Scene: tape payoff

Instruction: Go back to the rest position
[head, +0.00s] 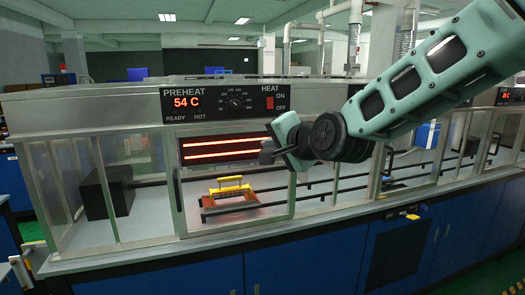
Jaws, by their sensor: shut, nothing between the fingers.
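My gripper (266,151) is in front of the preheat chamber, at the end of my green arm, which reaches in from the upper right. It is shut, with nothing in it, and its tips are small and dark. A yellow-handled frame (231,188) sits inside the chamber, below and left of my gripper and apart from it. Behind my gripper, two heater bars (222,149) glow orange-red in the chamber. My arm hides part of the cabinet top and the section to the right.
The control panel (225,102) reads PREHEAT 54 C, with a dial and a HEAT switch. Glass-walled metal framing surrounds the chamber. Blue cabinets (300,262) run below the pale counter edge.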

